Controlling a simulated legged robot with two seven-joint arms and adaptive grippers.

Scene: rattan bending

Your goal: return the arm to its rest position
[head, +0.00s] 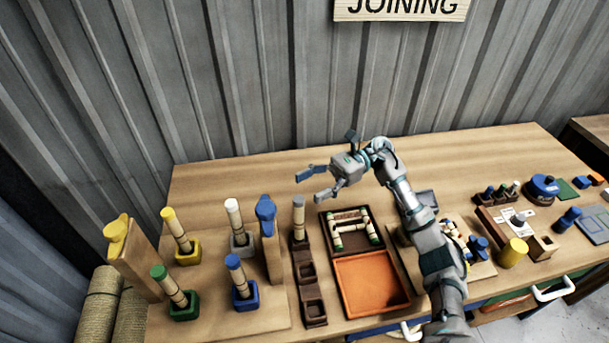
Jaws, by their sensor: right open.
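My right gripper (316,184) is open and empty. It hangs above the back middle of the wooden workbench (240,172), with its fingers pointing left. My right arm (410,212) reaches in from the lower right and bends at the wrist near the back of the bench. It covers part of the board and the small parts behind it. My left arm and gripper do not show.
Coloured pegs in square holders, such as the blue one (243,293), stand on the left. A dark tray (336,247) with rattan pieces and an orange tray (370,285) lie centrally. A yellow cylinder (513,252) and blue parts stand right. The back bench is clear.

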